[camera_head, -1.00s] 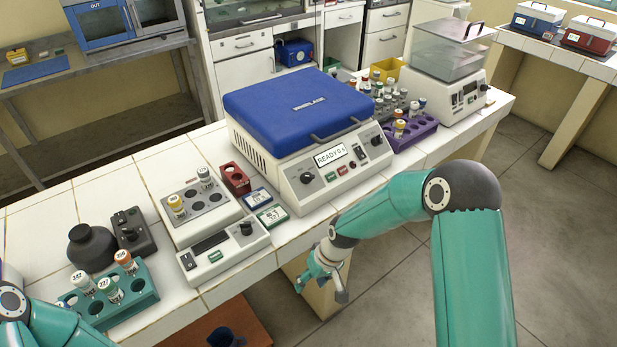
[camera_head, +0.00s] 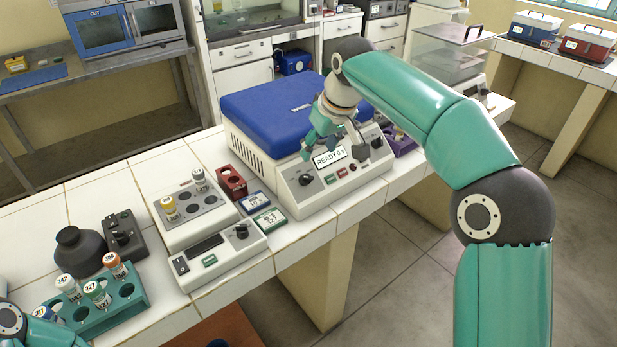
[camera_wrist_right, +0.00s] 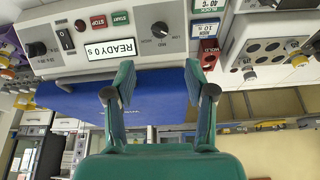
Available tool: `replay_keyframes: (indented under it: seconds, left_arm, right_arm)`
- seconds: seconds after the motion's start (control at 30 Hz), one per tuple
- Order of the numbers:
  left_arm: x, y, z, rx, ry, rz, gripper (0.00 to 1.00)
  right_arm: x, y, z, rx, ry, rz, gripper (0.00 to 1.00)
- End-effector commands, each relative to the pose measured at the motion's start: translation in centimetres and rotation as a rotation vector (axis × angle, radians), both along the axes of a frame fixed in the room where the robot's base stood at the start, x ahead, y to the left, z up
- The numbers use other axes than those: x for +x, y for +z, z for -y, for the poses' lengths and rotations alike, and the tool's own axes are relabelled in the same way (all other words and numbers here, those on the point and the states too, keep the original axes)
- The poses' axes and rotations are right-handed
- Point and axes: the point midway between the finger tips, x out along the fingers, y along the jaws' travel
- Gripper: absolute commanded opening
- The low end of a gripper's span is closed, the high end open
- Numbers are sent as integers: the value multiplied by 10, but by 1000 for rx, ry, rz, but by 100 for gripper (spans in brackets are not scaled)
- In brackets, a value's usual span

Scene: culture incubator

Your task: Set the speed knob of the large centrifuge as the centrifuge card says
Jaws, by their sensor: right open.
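The large centrifuge (camera_head: 255,110) has a blue lid, shut, and a light front panel with a display (camera_head: 329,158) reading READY 0 s. A dark knob (camera_head: 305,180) sits left of the display; in the upside-down right wrist view this knob (camera_wrist_right: 160,30) has MID and LOW marks around it. A second knob (camera_wrist_right: 37,48) is at the panel's other end. My right gripper (camera_head: 338,140) is open and empty, in front of the lid and above the panel. A blue-edged card (camera_head: 254,201) and a green-edged card (camera_head: 269,220) lie beside the centrifuge. My left gripper is out of view.
A heating block unit (camera_head: 205,225) and a red block (camera_head: 231,181) stand left of the centrifuge. A teal tube rack (camera_head: 125,290) is at front left. A purple rack (camera_head: 402,140) stands right, partly behind my right arm.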

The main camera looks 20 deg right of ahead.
Motion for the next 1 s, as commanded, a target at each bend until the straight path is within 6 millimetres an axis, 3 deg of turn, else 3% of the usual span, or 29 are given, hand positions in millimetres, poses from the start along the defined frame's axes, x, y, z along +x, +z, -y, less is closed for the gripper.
replay_keyframes:
  seconds: [0.2,0.5,0.7,1.0]
  left_arm:
    - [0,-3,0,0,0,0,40]
    - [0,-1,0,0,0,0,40]
    - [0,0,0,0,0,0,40]
    - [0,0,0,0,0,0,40]
  right_arm:
    - [17,-47,-5,0,0,-5,55]
    - [38,-98,-11,0,0,-4,55]
    - [44,-114,-12,0,-2,-1,55]
    - [46,-116,-12,1,-2,0,55]
